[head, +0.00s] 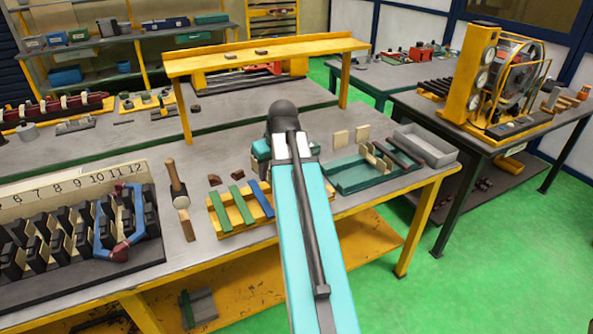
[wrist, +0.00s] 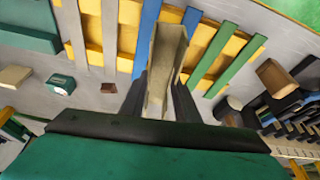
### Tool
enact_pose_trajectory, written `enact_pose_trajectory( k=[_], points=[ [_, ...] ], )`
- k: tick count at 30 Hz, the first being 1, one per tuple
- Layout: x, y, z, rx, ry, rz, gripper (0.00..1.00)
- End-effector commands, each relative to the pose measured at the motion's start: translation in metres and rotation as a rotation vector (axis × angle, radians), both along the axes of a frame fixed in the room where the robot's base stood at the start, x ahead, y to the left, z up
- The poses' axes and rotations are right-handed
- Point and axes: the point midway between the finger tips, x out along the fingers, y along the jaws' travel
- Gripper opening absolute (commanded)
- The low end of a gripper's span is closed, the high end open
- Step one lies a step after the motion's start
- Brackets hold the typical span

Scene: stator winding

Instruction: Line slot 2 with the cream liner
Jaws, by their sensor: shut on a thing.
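My gripper (wrist: 163,92) is shut on a cream liner (wrist: 168,50), a U-shaped channel that points away from the wrist between two dark fingers. In the head view my teal arm hides the fingers and the liner. The stator (head: 60,190), a row of dark teeth with a numbered strip behind it, is at the left of the bench. Numbers 6 to 12 can be read; slot 2 is not visible there. Part of the stator (wrist: 301,132) shows at the right edge of the wrist view, apart from the held liner.
A yellow rack (head: 217,228) with green and blue strips lies below my gripper. A mallet (head: 180,200) lies between rack and stator. Blue coil ends (head: 134,238) stick out of the stator's right end. A green tray (head: 352,181) and a grey bin (head: 425,145) stand at right.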

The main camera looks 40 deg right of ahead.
Motion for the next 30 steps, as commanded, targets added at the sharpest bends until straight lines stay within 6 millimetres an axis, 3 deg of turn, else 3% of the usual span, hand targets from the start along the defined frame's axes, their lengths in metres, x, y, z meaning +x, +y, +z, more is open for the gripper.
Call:
enact_pose_trajectory(
  k=[15,30],
  points=[
    [0.054,0.14,0.018,-0.003,0.0,0.084,0.16],
    [0.074,0.278,0.036,-0.004,-0.013,0.155,0.16]
  ],
)
